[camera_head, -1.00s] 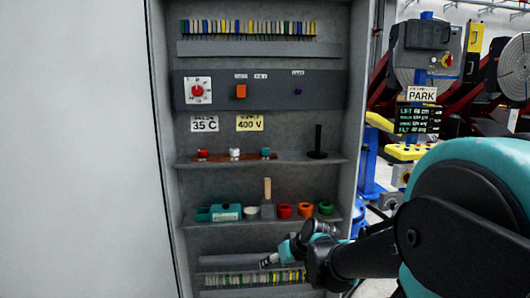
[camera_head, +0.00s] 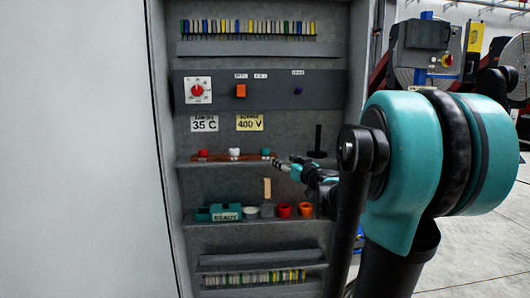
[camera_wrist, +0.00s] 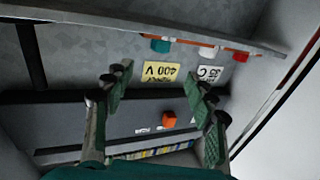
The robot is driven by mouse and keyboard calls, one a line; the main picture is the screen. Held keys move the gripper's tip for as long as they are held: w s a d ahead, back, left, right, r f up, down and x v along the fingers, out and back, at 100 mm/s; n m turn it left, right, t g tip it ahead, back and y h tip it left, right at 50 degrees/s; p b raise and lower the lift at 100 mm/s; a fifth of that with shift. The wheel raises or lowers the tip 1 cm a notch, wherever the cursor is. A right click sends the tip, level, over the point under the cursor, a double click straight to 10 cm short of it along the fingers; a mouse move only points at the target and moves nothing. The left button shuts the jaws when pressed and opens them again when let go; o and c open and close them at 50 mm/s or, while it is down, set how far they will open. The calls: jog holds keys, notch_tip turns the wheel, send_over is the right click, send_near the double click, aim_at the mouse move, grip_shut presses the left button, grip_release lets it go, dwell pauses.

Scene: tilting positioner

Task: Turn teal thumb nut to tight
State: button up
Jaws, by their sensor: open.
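The teal thumb nut (camera_head: 265,153) sits at the right end of a brown strip (camera_head: 250,158) on the upper shelf. A white nut (camera_head: 234,153) and a red nut (camera_head: 203,154) sit to its left on the strip. My gripper (camera_head: 281,165) is just right of and slightly below the teal nut in the head view. In the wrist view, which looks upside down, my gripper (camera_wrist: 160,84) is open and empty, and the teal nut (camera_wrist: 160,46) appears beyond and between the fingertips, apart from them. Marks showing how tight the nut is cannot be read.
A black post (camera_head: 318,141) stands on the shelf right of my gripper. The lower shelf holds a teal box (camera_head: 226,213), a wooden-handled tool (camera_head: 267,190) and orange-red cups (camera_head: 284,211). A panel with an orange switch (camera_head: 241,91) is above. The cabinet side wall is at the right.

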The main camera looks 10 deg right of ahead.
aim_at(267, 152)
jog(key=x, duration=1.6)
jog(key=shift+w+a, duration=0.1)
jog(key=shift+w, duration=0.1)
jog(key=c, duration=1.2)
